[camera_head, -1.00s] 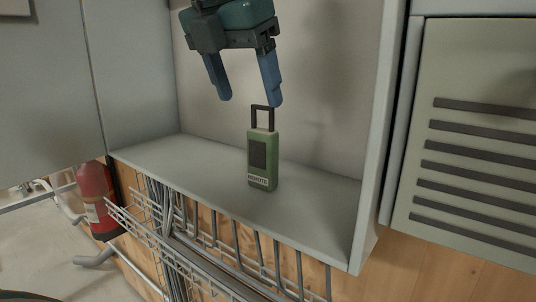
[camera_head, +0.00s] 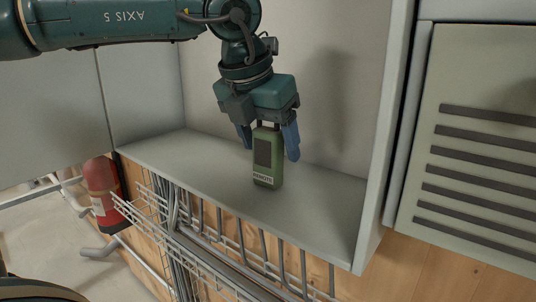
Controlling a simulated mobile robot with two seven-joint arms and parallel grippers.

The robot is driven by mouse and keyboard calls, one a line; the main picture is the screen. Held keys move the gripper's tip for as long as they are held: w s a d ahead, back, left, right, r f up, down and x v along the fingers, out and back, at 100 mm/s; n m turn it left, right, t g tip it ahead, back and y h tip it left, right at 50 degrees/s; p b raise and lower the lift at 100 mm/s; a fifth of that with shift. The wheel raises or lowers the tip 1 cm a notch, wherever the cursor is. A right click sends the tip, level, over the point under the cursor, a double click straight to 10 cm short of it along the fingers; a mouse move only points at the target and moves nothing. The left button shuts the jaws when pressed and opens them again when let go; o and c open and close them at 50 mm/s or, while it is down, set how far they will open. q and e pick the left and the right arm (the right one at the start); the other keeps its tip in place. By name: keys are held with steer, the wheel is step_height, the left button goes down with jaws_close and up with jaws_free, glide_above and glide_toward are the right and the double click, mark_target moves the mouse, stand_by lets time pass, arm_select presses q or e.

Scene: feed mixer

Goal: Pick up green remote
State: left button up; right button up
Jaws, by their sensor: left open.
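The green remote (camera_head: 267,160) stands upright on the shelf of an open grey cabinet, with a dark panel on its front and a white label near its base. My left gripper (camera_head: 269,150) points down over the remote from above. Its two blue fingers are open, one on each side of the remote's upper part. The remote's dark top handle is mostly hidden by the gripper. I cannot tell whether the fingers touch the remote. My right gripper is not in view.
The grey shelf (camera_head: 215,180) is otherwise bare, with a cabinet side wall (camera_head: 378,150) at right. A louvred panel (camera_head: 475,140) is further right. Below the shelf is a metal wire rack (camera_head: 190,240). A red fire extinguisher (camera_head: 103,195) is at lower left.

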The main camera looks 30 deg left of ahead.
arm_select(q)
steer(key=c, duration=1.1)
